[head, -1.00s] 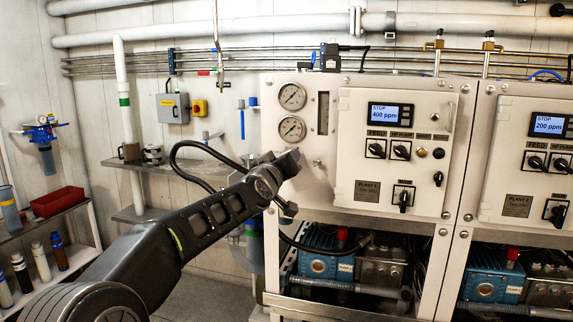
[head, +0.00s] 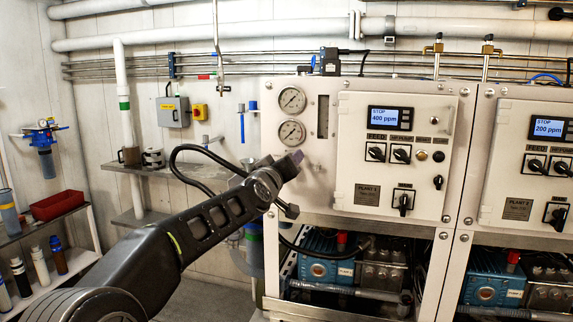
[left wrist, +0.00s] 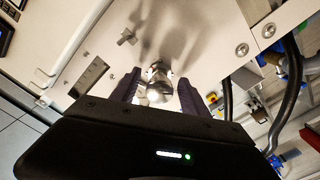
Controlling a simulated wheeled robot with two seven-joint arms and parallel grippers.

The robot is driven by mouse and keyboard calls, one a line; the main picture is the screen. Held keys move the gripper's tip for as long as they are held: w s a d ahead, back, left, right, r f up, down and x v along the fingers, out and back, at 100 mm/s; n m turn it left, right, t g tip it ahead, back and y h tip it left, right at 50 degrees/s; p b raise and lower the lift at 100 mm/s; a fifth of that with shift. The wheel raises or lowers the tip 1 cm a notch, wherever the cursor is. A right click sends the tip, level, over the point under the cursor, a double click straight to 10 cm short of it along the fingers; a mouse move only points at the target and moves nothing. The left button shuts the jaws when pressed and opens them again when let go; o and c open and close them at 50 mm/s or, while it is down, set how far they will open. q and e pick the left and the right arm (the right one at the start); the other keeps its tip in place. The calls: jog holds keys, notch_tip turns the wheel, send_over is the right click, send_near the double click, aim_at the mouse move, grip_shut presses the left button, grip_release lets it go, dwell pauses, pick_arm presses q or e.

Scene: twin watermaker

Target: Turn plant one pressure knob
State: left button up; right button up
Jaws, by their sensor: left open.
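The plant one panel (head: 345,190) carries a "PLANT 1" plate and a display reading STOP 400 ppm. My left gripper (head: 290,162) is at the panel's left part, below two round gauges. In the left wrist view, a round metallic knob (left wrist: 159,88) stands out from the white panel between the two dark fingers of my open left gripper (left wrist: 159,78). Gaps seem to show on both sides of the knob; I cannot tell if a finger touches it. In the head view my gripper hides this knob. My right gripper is not in view.
Two pressure gauges (head: 291,132) sit just above my gripper. Black switches (head: 402,154) are to the right on the panel. The plant 2 panel (head: 515,160) stands further right. Blue pumps (head: 318,268) are below. A wall shelf (head: 180,175) and black hose (head: 172,160) are at left.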

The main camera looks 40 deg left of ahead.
pick_arm(q)
jog(key=v, duration=0.7)
jog(key=shift+s+d+b, duration=0.15)
jog(key=shift+s+b, duration=0.15)
jog(key=shift+s, duration=0.1)
dwell(0.3)
